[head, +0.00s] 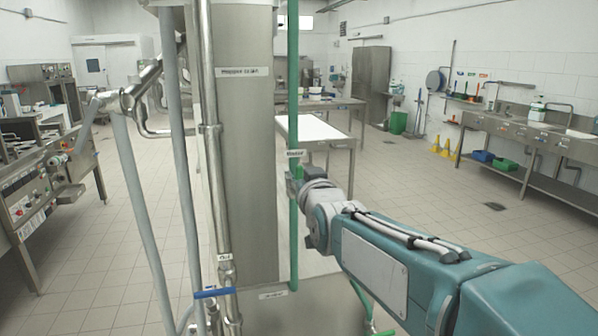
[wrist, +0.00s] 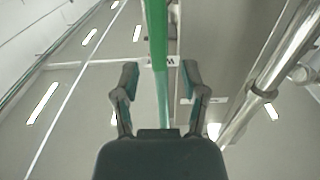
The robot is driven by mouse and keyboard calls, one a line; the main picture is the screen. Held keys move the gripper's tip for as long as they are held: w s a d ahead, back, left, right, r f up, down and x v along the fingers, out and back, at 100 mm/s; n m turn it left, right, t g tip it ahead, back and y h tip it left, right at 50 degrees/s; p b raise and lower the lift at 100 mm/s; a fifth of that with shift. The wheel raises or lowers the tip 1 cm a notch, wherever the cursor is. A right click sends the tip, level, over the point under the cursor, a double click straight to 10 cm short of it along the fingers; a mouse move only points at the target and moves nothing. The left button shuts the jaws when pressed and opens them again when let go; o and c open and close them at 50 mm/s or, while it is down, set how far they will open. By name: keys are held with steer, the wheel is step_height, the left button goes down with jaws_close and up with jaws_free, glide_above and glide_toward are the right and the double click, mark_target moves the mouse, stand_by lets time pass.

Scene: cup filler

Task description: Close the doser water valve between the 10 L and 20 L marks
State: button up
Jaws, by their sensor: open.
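My gripper (wrist: 157,75) is open, with its two fingers on either side of a vertical green pipe (wrist: 155,30). The pipe runs up along the steel column (head: 245,150), and in the head view (head: 293,90) my gripper's end is close beside it. I cannot tell whether the fingers touch it. In the wrist view the pipe's lower stretch looks paler. A small label (head: 295,153) is on the pipe; its text is unreadable. A valve with a blue handle (head: 212,293) sits low on a steel pipe left of the column, apart from my gripper. Litre marks cannot be read.
Steel pipes (head: 209,130) stand left of the column. A white-topped table (head: 312,130) is behind it. A control machine (head: 35,190) stands at far left and a sink bench (head: 530,130) at right. The tiled floor at right is mostly clear.

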mark_target(300, 173)
steer(key=shift+x, duration=1.5)
jaws_close()
